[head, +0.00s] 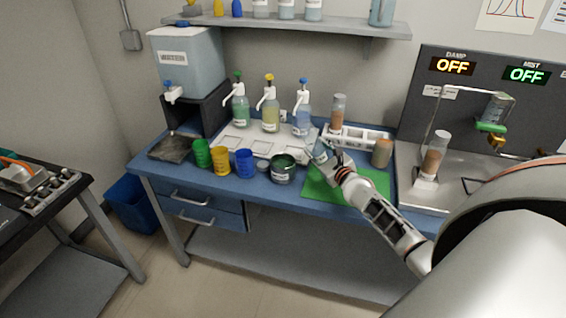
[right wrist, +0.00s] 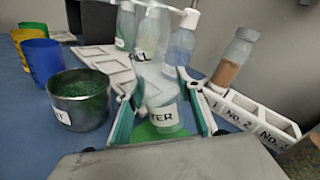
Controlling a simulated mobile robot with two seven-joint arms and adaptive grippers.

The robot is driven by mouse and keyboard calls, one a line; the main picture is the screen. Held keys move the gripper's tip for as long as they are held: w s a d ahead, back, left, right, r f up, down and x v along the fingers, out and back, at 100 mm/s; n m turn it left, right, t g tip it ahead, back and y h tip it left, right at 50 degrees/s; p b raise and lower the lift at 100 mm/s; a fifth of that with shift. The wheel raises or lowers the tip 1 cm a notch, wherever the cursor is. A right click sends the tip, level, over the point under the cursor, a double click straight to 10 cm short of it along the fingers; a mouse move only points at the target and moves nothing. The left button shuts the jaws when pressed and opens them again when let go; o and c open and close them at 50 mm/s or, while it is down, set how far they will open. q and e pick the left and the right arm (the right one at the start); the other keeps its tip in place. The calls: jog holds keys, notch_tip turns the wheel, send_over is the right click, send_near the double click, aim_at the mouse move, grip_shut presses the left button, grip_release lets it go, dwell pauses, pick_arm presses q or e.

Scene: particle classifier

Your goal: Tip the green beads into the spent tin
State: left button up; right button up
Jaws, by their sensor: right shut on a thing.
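My right gripper (head: 326,158) is shut on a clear jar (right wrist: 163,112) above the green mat. The jar's label is partly covered and reads "TER". In the head view the held jar (head: 318,149) leans a little to the left; green shows at its lower part, but I cannot tell beads from the mat behind. The spent tin (head: 284,173) is a dark metal tin on the blue bench, left of my gripper and apart from the jar. In the right wrist view the tin (right wrist: 78,108) stands upright and open, with green beads (right wrist: 80,87) inside. My left gripper is not in view.
Green, yellow and blue cups (head: 244,163) stand left of the tin. Pump bottles (head: 270,112) stand behind on a white tray. A white rack (head: 365,137) with a bead-filled tube (head: 338,112) is behind my gripper. A brownish jar (head: 382,153) stands to the right.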

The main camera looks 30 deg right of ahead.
jog(key=m, duration=0.1)
jog(key=m+b, duration=0.2)
jog(key=shift+w+a+f+t, duration=0.1)
jog(key=shift+a+f+t, duration=0.1)
jog(key=shift+a+t, duration=0.1)
jog(key=shift+m+b, duration=0.55)
jog(key=shift+m, duration=0.15)
jog(key=shift+a+r, duration=0.1)
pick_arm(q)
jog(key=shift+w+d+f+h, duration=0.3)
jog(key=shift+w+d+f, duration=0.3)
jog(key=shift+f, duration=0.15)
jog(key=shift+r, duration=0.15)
pick_arm(e)
jog(key=shift+r, duration=0.1)
